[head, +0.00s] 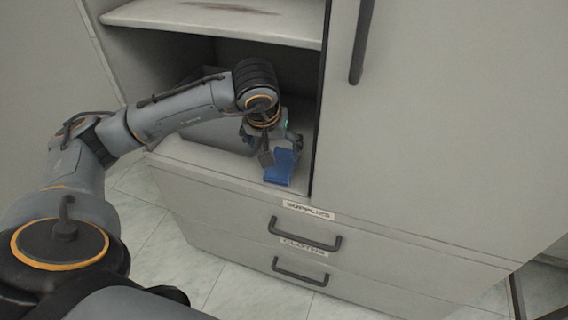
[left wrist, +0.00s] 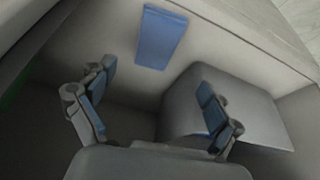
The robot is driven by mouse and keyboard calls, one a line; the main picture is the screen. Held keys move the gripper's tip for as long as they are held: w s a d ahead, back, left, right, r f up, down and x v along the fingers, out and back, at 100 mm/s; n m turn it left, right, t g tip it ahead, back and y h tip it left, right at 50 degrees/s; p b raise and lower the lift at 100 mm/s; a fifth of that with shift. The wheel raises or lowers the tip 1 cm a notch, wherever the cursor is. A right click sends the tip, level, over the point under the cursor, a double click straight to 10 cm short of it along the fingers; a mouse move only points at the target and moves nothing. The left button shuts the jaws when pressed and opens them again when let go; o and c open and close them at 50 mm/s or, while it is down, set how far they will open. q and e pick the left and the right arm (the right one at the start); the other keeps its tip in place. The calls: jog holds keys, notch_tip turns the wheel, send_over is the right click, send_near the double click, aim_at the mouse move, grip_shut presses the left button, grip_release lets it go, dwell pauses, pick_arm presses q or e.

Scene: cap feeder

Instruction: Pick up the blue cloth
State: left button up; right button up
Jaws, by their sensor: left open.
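The blue cloth (head: 279,168) is a folded rectangle on the floor of the open cabinet compartment, close to its front edge. It also shows in the left wrist view (left wrist: 161,38), at top centre, beyond the fingertips. My left gripper (head: 281,148) reaches into the compartment and stands just above and behind the cloth in the head view. In the left wrist view its two fingers (left wrist: 157,76) are spread wide with nothing between them, and the cloth lies apart from them. My right gripper is in neither view.
A grey box (head: 218,136) stands in the compartment behind my left arm; it also shows in the left wrist view (left wrist: 262,112). A shelf (head: 205,22) is above. A closed door (head: 440,110) bounds the right side. Drawers with dark handles (head: 304,236) lie below.

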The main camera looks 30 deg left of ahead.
aim_at(281, 162)
pick_arm(q)
jog(key=x, duration=0.4)
jog(key=shift+f, duration=0.15)
jog(key=x, duration=0.1)
jog(key=b+x, duration=0.1)
jog(key=x, duration=0.2)
jog(key=shift+w+d+f+b, duration=0.25)
jog(key=shift+w+b, duration=0.05)
jog(key=shift+w+a+f, duration=0.1)
jog(key=shift+w+f, duration=0.1)
jog(key=shift+f, duration=0.15)
jog(key=c, duration=1.1)
